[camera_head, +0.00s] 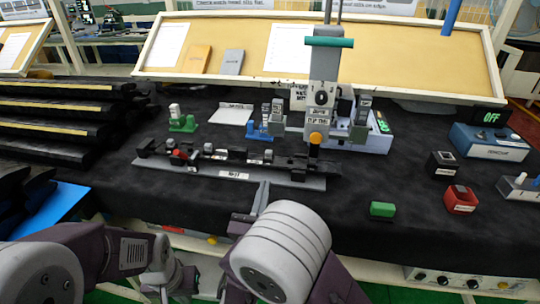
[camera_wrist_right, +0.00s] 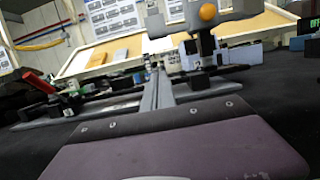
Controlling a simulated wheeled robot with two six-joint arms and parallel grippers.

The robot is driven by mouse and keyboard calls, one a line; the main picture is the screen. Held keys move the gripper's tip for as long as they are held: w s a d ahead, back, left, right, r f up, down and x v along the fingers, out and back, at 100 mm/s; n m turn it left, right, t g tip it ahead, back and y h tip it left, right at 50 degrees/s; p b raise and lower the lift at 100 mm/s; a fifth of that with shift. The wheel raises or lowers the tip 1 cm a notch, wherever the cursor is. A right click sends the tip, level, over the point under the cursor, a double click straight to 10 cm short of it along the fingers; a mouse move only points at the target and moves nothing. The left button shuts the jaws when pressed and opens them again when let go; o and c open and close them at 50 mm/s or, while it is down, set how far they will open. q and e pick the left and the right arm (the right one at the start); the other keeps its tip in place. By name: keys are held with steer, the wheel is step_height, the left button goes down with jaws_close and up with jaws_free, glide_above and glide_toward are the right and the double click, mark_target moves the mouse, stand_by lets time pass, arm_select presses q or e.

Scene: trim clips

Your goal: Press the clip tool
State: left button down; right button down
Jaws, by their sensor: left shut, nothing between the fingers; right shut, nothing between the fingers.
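The clip tool (camera_head: 325,85) is an upright grey press with a teal crossbar on top and an orange knob at its lower front. It stands behind the long grey rail fixture (camera_head: 235,176). In the right wrist view the orange knob (camera_wrist_right: 208,12) shows at the top. My right gripper (camera_head: 262,196) is shut and empty, its fingertips at the front edge of the rail fixture, below and left of the press. Its fingers also show in the right wrist view (camera_wrist_right: 157,88). My left gripper (camera_head: 164,256) is low at the left, shut and partly hidden by its arm.
A green block (camera_head: 382,209), a red box (camera_head: 461,199) and a black box (camera_head: 442,163) sit on the black table at the right. A blue device (camera_head: 488,142) reads OFF. Dark stacked strips (camera_head: 45,130) lie at the left. The table's front right is mostly clear.

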steer(key=x, duration=1)
steer(key=shift+d, duration=0.1)
step_height(320, 180, up, 4)
steer(key=shift+f+p, duration=0.1)
steer(key=shift+p, duration=0.3)
